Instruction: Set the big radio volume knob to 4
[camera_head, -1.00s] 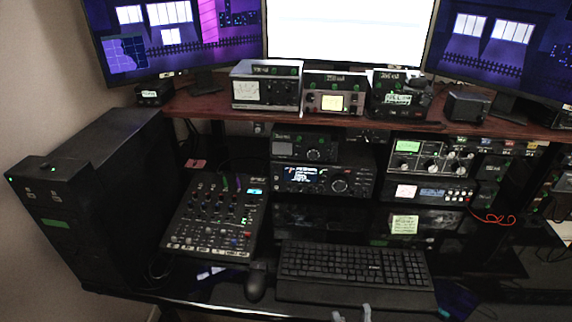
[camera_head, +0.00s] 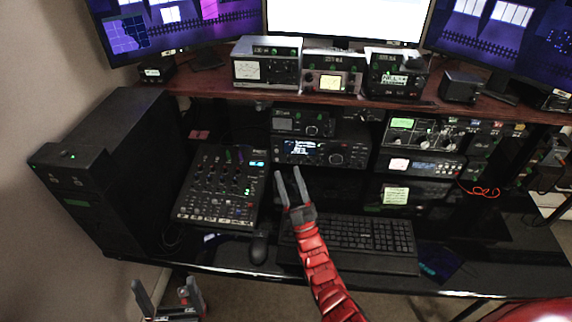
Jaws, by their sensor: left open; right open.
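The big radio (camera_head: 300,152) is a black unit with a lit display in the middle of the rack, below a smaller radio (camera_head: 302,123). Its large round knob (camera_head: 336,158) sits right of the display; its setting is too small to read. My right gripper (camera_head: 289,171) is open and empty over the keyboard's back left, fingers pointing toward the rack. Its tips appear just below the big radio's left part, apart from the knob. My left gripper (camera_head: 164,283) is open and empty at the lower left, in front of the desk edge.
A mixer (camera_head: 218,187) lies left of my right gripper, with a mouse (camera_head: 259,249) in front. The keyboard (camera_head: 365,236) lies under my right arm. More equipment (camera_head: 424,133) stands right of the radio, under a wooden shelf (camera_head: 210,84).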

